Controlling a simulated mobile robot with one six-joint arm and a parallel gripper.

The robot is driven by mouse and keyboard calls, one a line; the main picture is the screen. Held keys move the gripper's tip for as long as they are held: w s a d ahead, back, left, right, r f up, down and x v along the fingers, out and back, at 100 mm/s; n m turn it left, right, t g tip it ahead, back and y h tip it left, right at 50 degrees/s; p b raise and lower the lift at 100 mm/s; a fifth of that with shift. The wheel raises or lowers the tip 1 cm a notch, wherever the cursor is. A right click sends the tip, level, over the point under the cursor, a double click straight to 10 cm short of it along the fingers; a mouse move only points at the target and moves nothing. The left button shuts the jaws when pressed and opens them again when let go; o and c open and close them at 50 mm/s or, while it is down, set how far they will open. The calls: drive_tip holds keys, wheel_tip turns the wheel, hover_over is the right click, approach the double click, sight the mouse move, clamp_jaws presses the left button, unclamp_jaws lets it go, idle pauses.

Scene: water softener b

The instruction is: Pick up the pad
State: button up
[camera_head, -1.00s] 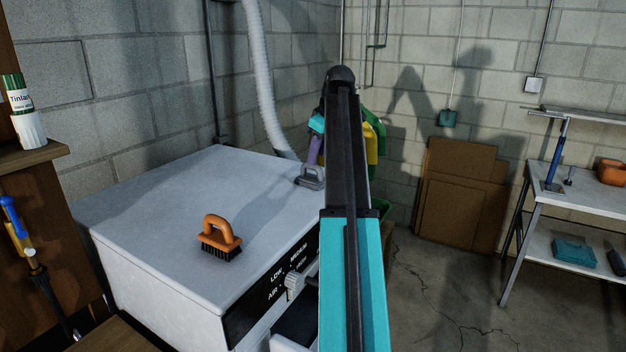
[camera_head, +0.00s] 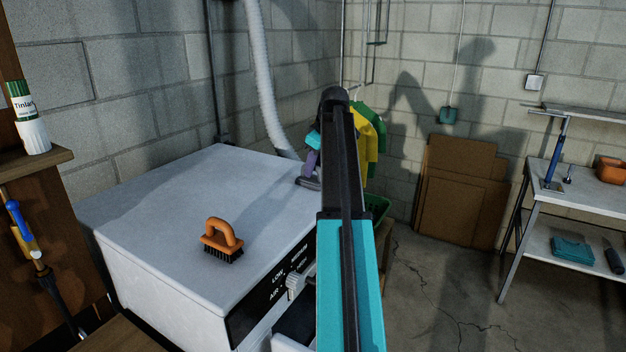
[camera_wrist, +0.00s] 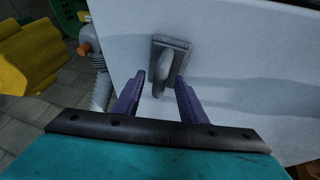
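The pad (camera_wrist: 171,52) is a grey flat rectangle with a raised grey handle. It lies on the white top of the dryer-like machine, near its back right corner. In the head view the pad (camera_head: 307,184) is partly hidden by my arm and gripper. My gripper (camera_wrist: 158,78) has two purple fingers, spread apart and empty. In the wrist view the fingertips point at the pad, with its handle in the gap between them. In the head view my gripper (camera_head: 311,163) is just above the pad; I cannot tell whether it touches.
An orange-handled brush (camera_head: 221,239) lies on the machine top (camera_head: 180,210), left of my arm. A white hose (camera_head: 264,90) rises behind the machine. Yellow and green cloths (camera_head: 372,135) hang right of the gripper. A workbench (camera_head: 580,190) stands at the right.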

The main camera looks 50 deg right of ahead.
drive_tip(key=shift+c, duration=0.4)
clamp_jaws()
drive_tip(key=shift+r, duration=0.2)
drive_tip(key=shift+r+b, duration=0.9)
drive_tip(key=shift+r, duration=0.6)
drive_tip(key=s+a+r+b, duration=0.1)
drive_tip(key=s+a+b, duration=0.3)
drive_tip(key=s, duration=1)
drive_tip(key=shift+s+a+r, duration=0.15)
drive_tip(key=shift+a+r, duration=0.2)
drive_tip(key=shift+a, duration=1.3)
drive_tip(key=shift+s, duration=0.1)
